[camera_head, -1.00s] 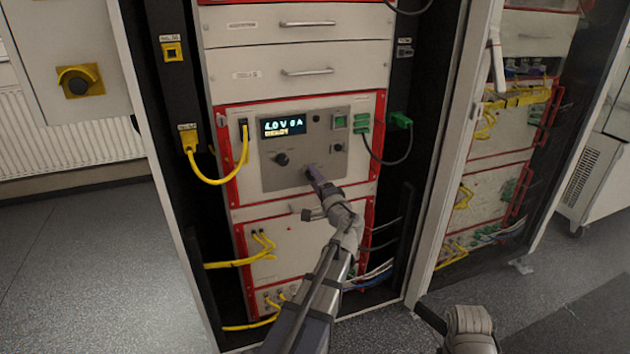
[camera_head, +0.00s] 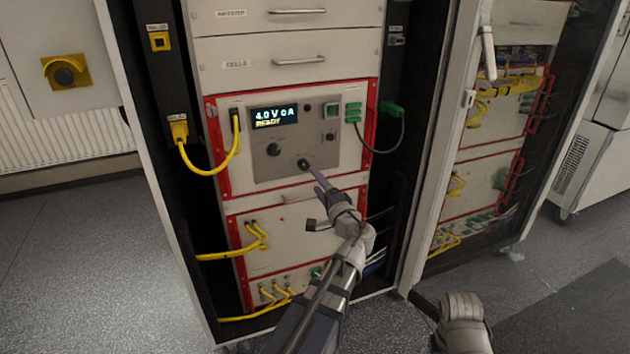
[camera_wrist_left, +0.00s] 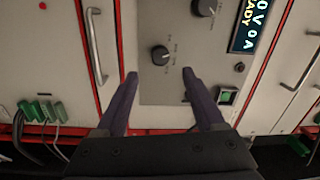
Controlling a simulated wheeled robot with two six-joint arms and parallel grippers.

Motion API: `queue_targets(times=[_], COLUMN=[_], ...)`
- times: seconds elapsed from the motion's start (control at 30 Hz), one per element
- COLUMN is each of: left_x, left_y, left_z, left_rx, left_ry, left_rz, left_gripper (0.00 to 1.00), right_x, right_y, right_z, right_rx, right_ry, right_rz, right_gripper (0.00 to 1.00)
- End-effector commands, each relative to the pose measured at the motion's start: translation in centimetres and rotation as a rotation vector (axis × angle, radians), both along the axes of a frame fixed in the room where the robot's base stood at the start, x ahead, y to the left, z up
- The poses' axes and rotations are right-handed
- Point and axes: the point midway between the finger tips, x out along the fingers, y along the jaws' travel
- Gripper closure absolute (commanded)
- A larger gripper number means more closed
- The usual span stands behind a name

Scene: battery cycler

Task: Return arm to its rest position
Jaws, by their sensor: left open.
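My left gripper (camera_head: 318,174) is open and empty, in front of the grey control panel (camera_head: 340,152). Its purple fingers point at the panel, just below and right of the lower black knob (camera_head: 304,164). In the left wrist view the two fingertips (camera_wrist_left: 160,73) are spread apart, with the lower knob (camera_wrist_left: 160,55) seen beyond the gap between them and not gripped. The other knob (camera_head: 274,149) sits further left. The display (camera_head: 274,117) reads 4.0 V 0 A, READY. Part of my right arm shows at the lower right; its fingers are not visible.
A drawer handle (camera_head: 298,197) lies just below the panel, close to my left wrist. Yellow cables (camera_head: 207,172) hang at the left and a dark cable (camera_head: 390,146) with green plugs at the right. The open cabinet door (camera_head: 447,150) stands at the right. The floor at left is clear.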

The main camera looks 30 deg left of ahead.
Motion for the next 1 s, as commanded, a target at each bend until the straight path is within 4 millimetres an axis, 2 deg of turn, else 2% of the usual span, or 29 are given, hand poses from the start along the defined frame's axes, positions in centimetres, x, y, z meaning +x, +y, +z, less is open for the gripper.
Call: queue_targets(times=[0.47,0.57,0.67,0.77,0.87,1.0], left_x=[0.0,-0.4,-1.6,-3.6,-6.1,-10.4], left_y=[0.0,-0.5,-1.8,-4.5,-8.3,-14.9], left_z=[0.0,-0.8,-3.1,-7.0,-11.5,-17.0], left_rx=[-0.002,-0.041,-0.162,-0.348,-0.551,-0.813], left_ry=[0.000,0.002,0.016,0.066,0.158,0.339], left_rz=[0.001,0.010,0.039,0.083,0.127,0.171], left_gripper=[0.29,0.29,0.29,0.29,0.29,0.29], right_x=[0.0,0.0,0.0,0.0,0.0,0.0], right_y=[0.0,0.0,0.0,0.0,0.0,0.0], right_z=[0.0,0.0,0.0,0.0,0.0,0.0], right_rx=[0.000,0.000,0.000,0.000,0.000,0.000], right_ry=[0.000,0.000,0.000,0.000,0.000,0.000], right_rz=[0.000,0.000,0.000,0.000,0.000,0.000], right_gripper=[1.00,1.00,1.00,1.00,1.00,1.00])
